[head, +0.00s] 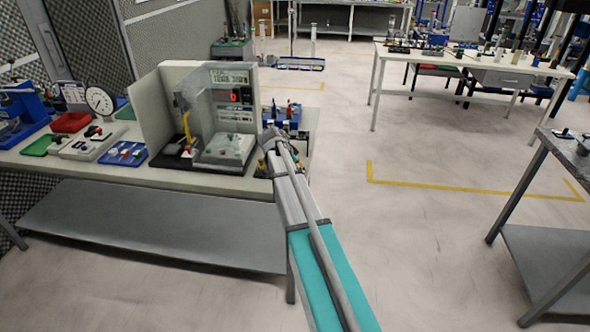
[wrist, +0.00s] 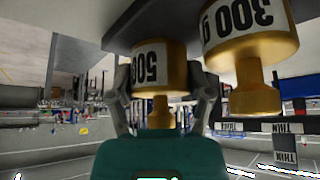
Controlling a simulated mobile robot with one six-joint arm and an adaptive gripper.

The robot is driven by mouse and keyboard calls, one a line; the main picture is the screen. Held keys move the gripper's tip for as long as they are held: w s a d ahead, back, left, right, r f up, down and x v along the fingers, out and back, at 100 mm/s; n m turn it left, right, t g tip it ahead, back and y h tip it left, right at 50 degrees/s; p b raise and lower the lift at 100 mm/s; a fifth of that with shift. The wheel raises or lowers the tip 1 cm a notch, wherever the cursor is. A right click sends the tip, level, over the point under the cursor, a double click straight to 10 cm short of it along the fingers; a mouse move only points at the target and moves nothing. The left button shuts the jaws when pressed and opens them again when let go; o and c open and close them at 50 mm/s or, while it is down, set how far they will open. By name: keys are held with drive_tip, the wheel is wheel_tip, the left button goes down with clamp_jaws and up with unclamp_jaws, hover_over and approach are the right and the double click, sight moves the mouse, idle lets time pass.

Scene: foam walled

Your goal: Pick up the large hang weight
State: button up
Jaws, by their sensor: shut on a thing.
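In the wrist view, which is upside down, a brass weight (wrist: 160,82) with a white label starting "50" sits between the two fingers of my gripper (wrist: 164,92). The fingers are shut on it, one on each side. The rest of its label is turned away. A second brass weight (wrist: 248,55), labelled "300 g", stands close to the right and looks nearer the camera. In the head view my gripper (head: 270,138) is at the right end of the bench, and my arm hides the held weight there.
The bench (head: 215,180) carries a pale apparatus (head: 224,150) just left of my gripper, a round dial (head: 100,100) and a blue tray (head: 122,153). A dark surface (wrist: 180,18) lies against the weights in the wrist view. Open floor (head: 430,230) lies to the right.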

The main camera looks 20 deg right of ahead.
drive_tip(key=shift+c, duration=1)
drive_tip(key=shift+r, duration=0.1)
wheel_tip(320, 180, up, 2)
drive_tip(key=p, duration=0.2)
drive_tip(key=shift+r+p, duration=0.25)
drive_tip(key=shift+p, duration=0.15)
drive_tip(key=s+a+r+p, duration=0.9)
drive_tip(key=s+r+p, duration=0.1)
drive_tip(key=shift+a+r, duration=0.15)
drive_tip(key=shift+a, duration=0.2)
